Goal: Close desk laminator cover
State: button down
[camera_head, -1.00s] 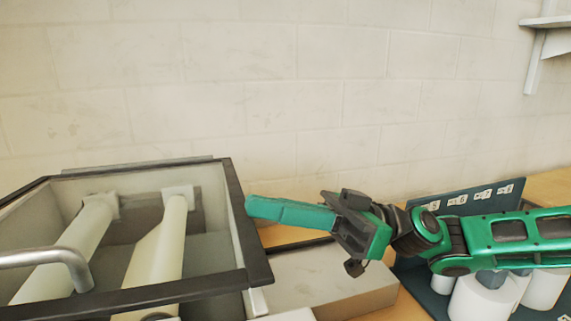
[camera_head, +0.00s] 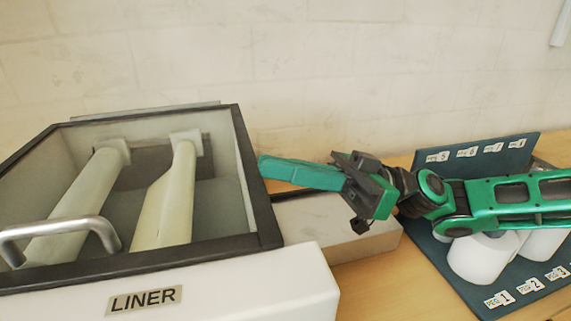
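The laminator (camera_head: 230,285) stands at the left, a white body with a "LINER" label on its front. Its cover (camera_head: 262,205) is a dark frame around a clear pane, with a grey bar handle (camera_head: 60,225) at the front left. Two pale rollers (camera_head: 165,205) show through the pane. How far the cover stands open is hard to tell. My gripper (camera_head: 262,167) points left, its green fingers at the cover's right edge. Whether they touch the frame I cannot tell. The fingers look together, seen side-on, and any gap between them is hidden.
A low grey-white block (camera_head: 340,235) lies right of the laminator, under my gripper. A dark teal rack (camera_head: 440,262) with numbered labels and white rolls (camera_head: 482,258) stands at the right on the wooden table (camera_head: 375,285). A pale block wall (camera_head: 330,80) is behind.

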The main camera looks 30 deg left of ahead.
jog(key=s+a+r, duration=0.2)
jog(key=s+r, duration=0.9)
jog(key=shift+a, duration=0.3)
